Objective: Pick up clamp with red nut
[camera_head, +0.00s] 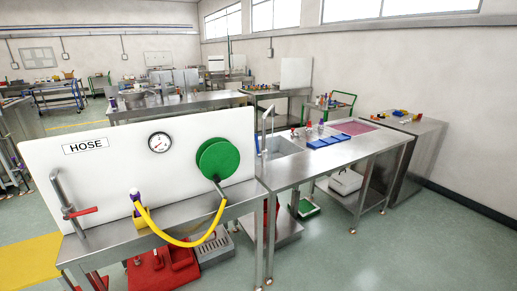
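I cannot make out a clamp with a red nut for sure. Small red and yellow pieces (404,114) lie on the far right cabinet, too small to identify. Small red and dark items (309,126) stand at the back of the sink table, also too small to tell. A red handle or bar (80,212) sits on an upright metal pipe (63,203) at the left of the hose bench. Neither of my grippers is in view.
The hose bench (110,236) has a white panel (110,173), a gauge, a green reel (218,159) and a yellow hose (180,241). A sink table (290,176) with blue trays (323,142) adjoins it. Red equipment lies below. Floor at the right front (400,240) is clear.

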